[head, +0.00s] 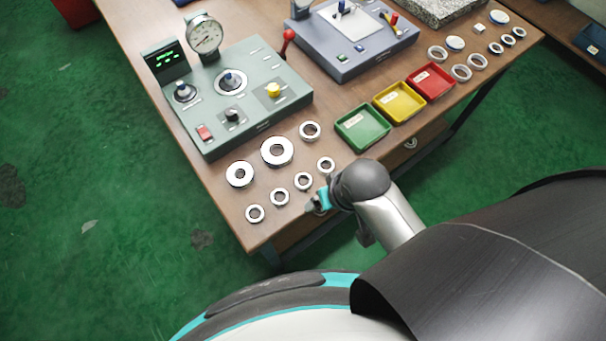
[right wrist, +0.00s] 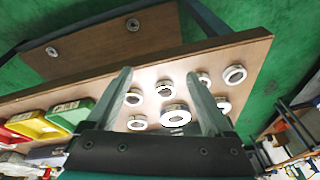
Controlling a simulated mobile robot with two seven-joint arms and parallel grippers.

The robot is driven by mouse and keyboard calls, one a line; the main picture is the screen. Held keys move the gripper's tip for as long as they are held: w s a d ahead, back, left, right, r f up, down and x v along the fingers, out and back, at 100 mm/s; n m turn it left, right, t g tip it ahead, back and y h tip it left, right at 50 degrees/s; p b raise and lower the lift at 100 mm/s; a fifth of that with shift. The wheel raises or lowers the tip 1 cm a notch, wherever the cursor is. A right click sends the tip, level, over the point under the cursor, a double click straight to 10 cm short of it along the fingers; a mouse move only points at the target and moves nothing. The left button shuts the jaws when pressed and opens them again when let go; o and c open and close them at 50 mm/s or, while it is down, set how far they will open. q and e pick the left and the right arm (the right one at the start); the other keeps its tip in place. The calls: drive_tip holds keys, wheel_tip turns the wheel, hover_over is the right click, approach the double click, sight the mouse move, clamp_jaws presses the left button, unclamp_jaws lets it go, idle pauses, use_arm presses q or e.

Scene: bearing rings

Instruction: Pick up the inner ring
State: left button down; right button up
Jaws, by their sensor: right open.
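Several metal rings lie flat on the near end of the wooden table. Among them are a large ring (head: 277,139), a thick ring (head: 239,184), and smaller rings (head: 303,189) (head: 279,204) (head: 255,221). I cannot tell which one is the inner ring. My right gripper (head: 318,203) is beside the small rings at the table's near edge. In the right wrist view my right gripper (right wrist: 158,76) is open and empty, its fingers spread. A small ring (right wrist: 166,96) and a large ring (right wrist: 176,106) appear between the fingers, apart from them. My left gripper is not in view.
A green tray (head: 340,128), yellow tray (head: 378,103) and red tray (head: 409,79) stand in a row. A green-grey control panel (head: 215,115) with a gauge (head: 206,36) stands behind the rings. A second panel (head: 345,65) is farther back. More rings (head: 461,79) lie at right.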

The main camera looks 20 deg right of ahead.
drive_tip(key=w+a+r+m+g+y+p, duration=0.1)
drive_tip(key=w+a+r+m, duration=0.45)
drive_tip(key=r, duration=0.25)
drive_tip(key=m+g+h+b, duration=0.2)
drive_tip(key=m, duration=0.4)
hover_over(303, 183)
drive_tip(key=f, duration=0.7)
drive_tip(key=shift+s+a+f, duration=0.15)
drive_tip(key=shift+a+f, duration=0.1)
drive_tip(key=shift+f, duration=0.15)
drive_tip(key=f, duration=0.1)
drive_tip(key=f+b, duration=0.1)
drive_tip(key=f, duration=0.3)
drive_tip(key=shift+d+f+b, duration=0.1)
drive_tip(key=shift+d+b, duration=0.2)
drive_tip(key=shift+b, duration=0.1)
clamp_jaws()
